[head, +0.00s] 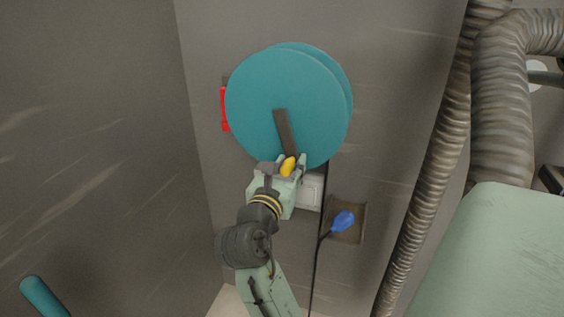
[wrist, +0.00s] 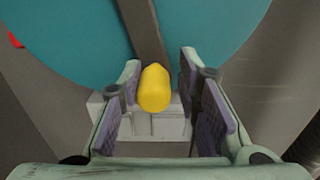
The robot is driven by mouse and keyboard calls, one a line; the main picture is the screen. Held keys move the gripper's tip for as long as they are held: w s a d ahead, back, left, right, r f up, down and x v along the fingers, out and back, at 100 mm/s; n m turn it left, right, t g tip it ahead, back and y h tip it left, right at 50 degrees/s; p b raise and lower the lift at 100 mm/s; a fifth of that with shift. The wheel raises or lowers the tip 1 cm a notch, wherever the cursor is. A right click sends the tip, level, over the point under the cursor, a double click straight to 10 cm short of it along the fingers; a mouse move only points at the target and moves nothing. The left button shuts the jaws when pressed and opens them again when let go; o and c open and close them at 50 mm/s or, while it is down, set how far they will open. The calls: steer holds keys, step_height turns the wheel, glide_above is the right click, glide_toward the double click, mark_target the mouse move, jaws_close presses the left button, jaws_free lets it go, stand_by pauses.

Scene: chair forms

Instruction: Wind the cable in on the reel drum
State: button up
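The reel drum (head: 262,90) is a teal double disc on the grey wall, and it fills the top of the wrist view (wrist: 70,40). A dark crank arm (head: 283,130) runs down from its middle to a yellow knob (wrist: 155,90) near the lower rim. My gripper (head: 284,167) is at the knob, with one finger on each side of it. In the wrist view the fingers (wrist: 160,80) stand apart, with a gap to the right of the knob. The black cable (head: 318,240) hangs from the drum, with a blue plug (head: 343,221) beside it.
A brown plate (head: 358,222) is behind the plug. A red part (head: 224,110) shows left of the drum, and a pale box (head: 311,191) is below it. Ribbed hoses (head: 432,150) and a pale green body (head: 500,255) stand at the right.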

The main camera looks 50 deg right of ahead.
steer(key=shift+s+d+r, duration=0.25)
steer(key=shift+s+r, duration=0.05)
steer(key=shift+s, duration=0.35)
steer(key=shift+s+d+r, duration=0.25)
steer(key=shift+s+r, duration=0.05)
steer(key=shift+s, duration=0.35)
steer(key=shift+s+d+r+p, duration=0.35)
steer(key=shift+s+r+p, duration=0.1)
steer(key=shift+s+r, duration=0.35)
steer(key=shift+s+d+r+p, duration=0.3)
steer(key=shift+s+r+p, duration=0.15)
steer(key=shift+s+r, duration=0.35)
steer(key=shift+w+r, duration=0.15)
steer(key=shift+s+d+r+p, duration=0.1)
steer(key=shift+s+r+p, duration=0.15)
steer(key=shift+r+p, duration=0.4)
steer(key=shift+s+d+r+p, duration=0.1)
steer(key=shift+s+r+p, duration=0.15)
steer(key=shift+r, duration=0.55)
steer(key=shift+s+d+r+p, duration=0.1)
steer(key=shift+s+r+p, duration=0.1)
steer(key=shift+r+p, duration=0.45)
